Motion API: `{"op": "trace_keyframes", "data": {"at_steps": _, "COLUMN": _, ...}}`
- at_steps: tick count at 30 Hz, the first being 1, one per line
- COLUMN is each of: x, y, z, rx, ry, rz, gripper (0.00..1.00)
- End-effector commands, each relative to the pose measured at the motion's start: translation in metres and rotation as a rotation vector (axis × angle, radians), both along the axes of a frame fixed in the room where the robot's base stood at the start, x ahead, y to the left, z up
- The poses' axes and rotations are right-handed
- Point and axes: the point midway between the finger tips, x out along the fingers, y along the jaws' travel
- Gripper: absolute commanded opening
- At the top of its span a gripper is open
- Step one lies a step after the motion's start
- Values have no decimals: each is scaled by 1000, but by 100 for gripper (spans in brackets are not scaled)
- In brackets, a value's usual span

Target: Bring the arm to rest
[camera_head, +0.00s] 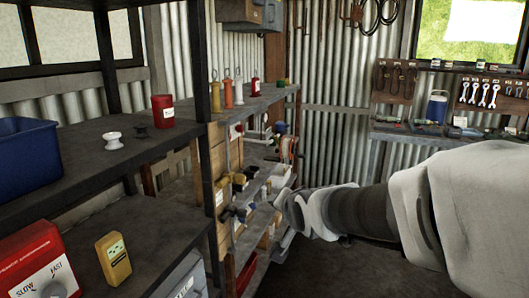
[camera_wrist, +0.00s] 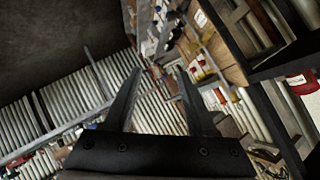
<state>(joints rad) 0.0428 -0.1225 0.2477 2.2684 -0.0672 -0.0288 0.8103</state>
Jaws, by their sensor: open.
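My arm comes in from the right in the head view and reaches left toward the shelving. My gripper shows in the wrist view (camera_wrist: 160,90), with its two dark fingers spread wide apart and nothing between them. The fingertips are small and hard to make out in the head view, where the arm's end lies near the shelf's tools. The wrist view is strongly tilted, so I cannot tell the exact gap between the gripper and the shelf.
Left shelves hold a blue bin (camera_head: 27,155), a red can (camera_head: 162,111), a white spool (camera_head: 113,140), a yellow meter (camera_head: 113,258) and a red control box (camera_head: 45,262). A workbench with a blue jug (camera_head: 437,107) stands at the back right. Dark floor (camera_head: 345,272) below the arm looks clear.

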Motion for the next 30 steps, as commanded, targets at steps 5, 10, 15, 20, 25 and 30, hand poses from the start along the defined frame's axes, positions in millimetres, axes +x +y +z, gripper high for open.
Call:
{"op": "trace_keyframes", "data": {"at_steps": 5, "x": -69, "y": -45, "z": 31, "rx": -238, "ry": 123, "rz": 43, "gripper": 57}}
{"op": "trace_keyframes", "data": {"at_steps": 10, "x": -142, "y": -77, "z": 43, "rx": -400, "ry": 263, "rz": 129, "gripper": 57}}
{"op": "trace_keyframes", "data": {"at_steps": 15, "x": -207, "y": -95, "z": 46, "rx": -491, "ry": 380, "rz": 243, "gripper": 57}}
{"op": "trace_keyframes", "data": {"at_steps": 20, "x": -241, "y": -100, "z": 44, "rx": -526, "ry": 440, "rz": 320, "gripper": 57}}
{"op": "trace_keyframes", "data": {"at_steps": 25, "x": -250, "y": -101, "z": 41, "rx": -535, "ry": 457, "rz": 346, "gripper": 57}}
{"op": "trace_keyframes", "data": {"at_steps": 30, "x": -250, "y": -101, "z": 41, "rx": -534, "ry": 457, "rz": 344, "gripper": 57}}
